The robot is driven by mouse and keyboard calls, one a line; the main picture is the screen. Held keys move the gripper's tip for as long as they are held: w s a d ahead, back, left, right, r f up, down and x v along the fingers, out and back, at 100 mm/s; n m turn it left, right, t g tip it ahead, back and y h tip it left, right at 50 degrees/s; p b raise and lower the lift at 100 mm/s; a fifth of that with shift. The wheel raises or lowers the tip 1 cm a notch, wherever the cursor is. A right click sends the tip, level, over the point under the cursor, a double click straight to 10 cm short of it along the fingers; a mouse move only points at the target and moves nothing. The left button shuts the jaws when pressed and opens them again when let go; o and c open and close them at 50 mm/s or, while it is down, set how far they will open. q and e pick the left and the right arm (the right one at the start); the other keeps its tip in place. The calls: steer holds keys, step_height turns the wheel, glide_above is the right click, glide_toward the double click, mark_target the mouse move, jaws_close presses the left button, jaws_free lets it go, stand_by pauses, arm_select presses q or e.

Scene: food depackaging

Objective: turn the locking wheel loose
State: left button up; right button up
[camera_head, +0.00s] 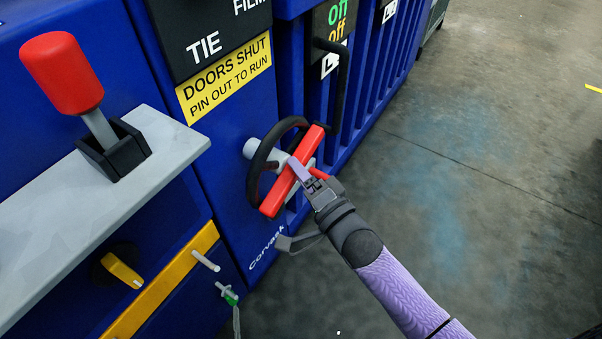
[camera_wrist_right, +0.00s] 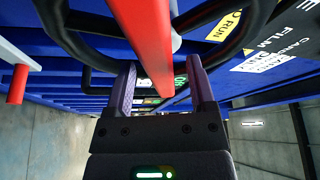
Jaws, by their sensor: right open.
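The locking wheel (camera_head: 257,165) has a black rim and a red bar (camera_head: 292,172) across its front, on a grey hub on the blue machine's front. In the right wrist view the red bar (camera_wrist_right: 152,45) runs down between the two purple fingers of my right gripper (camera_wrist_right: 162,85). The fingers stand apart, one on each side of the bar's lower end. The black rim (camera_wrist_right: 85,55) shows behind and beside them. In the head view my right gripper (camera_head: 301,170) is at the red bar, its arm coming from the lower right. My left gripper is not in view.
A red-knobbed lever (camera_head: 65,75) stands on a grey ledge (camera_head: 95,205) at the left. A yellow knob (camera_head: 122,270) and a green-tipped pin (camera_head: 229,294) are below. A black handle (camera_head: 340,85) is on the panel behind the wheel. The floor at right is clear.

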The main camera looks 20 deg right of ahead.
jaws_close()
stand_by(0.9)
stand_by(0.4)
